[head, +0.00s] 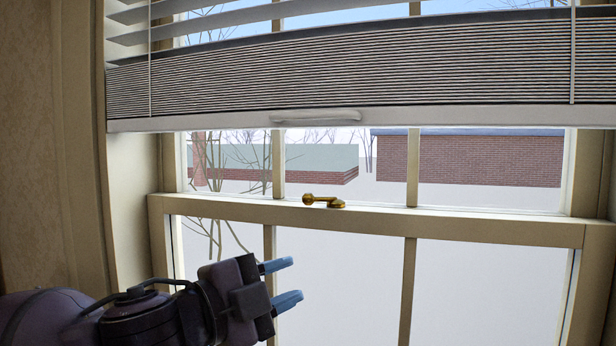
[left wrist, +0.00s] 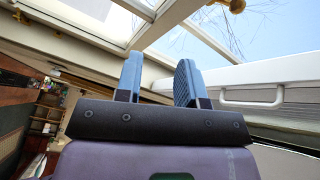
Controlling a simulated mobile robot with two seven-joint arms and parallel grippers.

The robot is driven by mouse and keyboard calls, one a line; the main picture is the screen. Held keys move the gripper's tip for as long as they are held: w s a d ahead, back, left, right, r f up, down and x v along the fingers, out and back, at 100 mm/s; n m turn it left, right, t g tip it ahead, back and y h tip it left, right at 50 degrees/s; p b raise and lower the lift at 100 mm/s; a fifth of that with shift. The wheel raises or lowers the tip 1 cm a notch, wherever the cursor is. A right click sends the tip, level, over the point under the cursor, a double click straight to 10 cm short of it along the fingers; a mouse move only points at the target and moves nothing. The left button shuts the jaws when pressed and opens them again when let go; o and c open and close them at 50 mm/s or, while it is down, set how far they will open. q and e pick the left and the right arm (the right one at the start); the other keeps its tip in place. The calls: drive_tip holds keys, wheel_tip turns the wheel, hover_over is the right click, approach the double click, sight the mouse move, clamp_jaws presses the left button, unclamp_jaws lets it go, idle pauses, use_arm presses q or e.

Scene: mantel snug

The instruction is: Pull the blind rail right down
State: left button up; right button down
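The blind rail (head: 200,122) is a pale horizontal bar under a stack of gathered slats (head: 350,70). It hangs across the upper part of the window, above the brass latch. A pale handle (head: 315,116) sits on the middle of the rail; it also shows in the left wrist view (left wrist: 252,103), to the right of the fingers. My left gripper (head: 288,283) is open and empty, with two blue fingers apart. It is below and a little left of the handle, not touching it. In the left wrist view, the left gripper (left wrist: 158,82) points up past the rail. My right gripper is not in view.
The brass latch (head: 322,201) stands on the window's middle bar (head: 480,225), between the rail and my left gripper's height. The window frame (head: 128,200) rises at the left.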

use_arm(q)
drive_tip(key=s+a+r+m+p, duration=0.1)
drive_tip(key=s+r+m+p, duration=0.15)
drive_tip(key=r, duration=0.95)
drive_tip(key=m+t, duration=0.2)
approach(305, 116)
drive_tip(key=p+x, duration=0.2)
drive_tip(key=x, duration=0.7)
drive_tip(key=shift+w+d+r, duration=0.1)
drive_tip(key=shift+r, duration=0.05)
drive_tip(key=shift+w+d, duration=0.35)
drive_tip(key=shift+w, duration=0.15)
clamp_jaws()
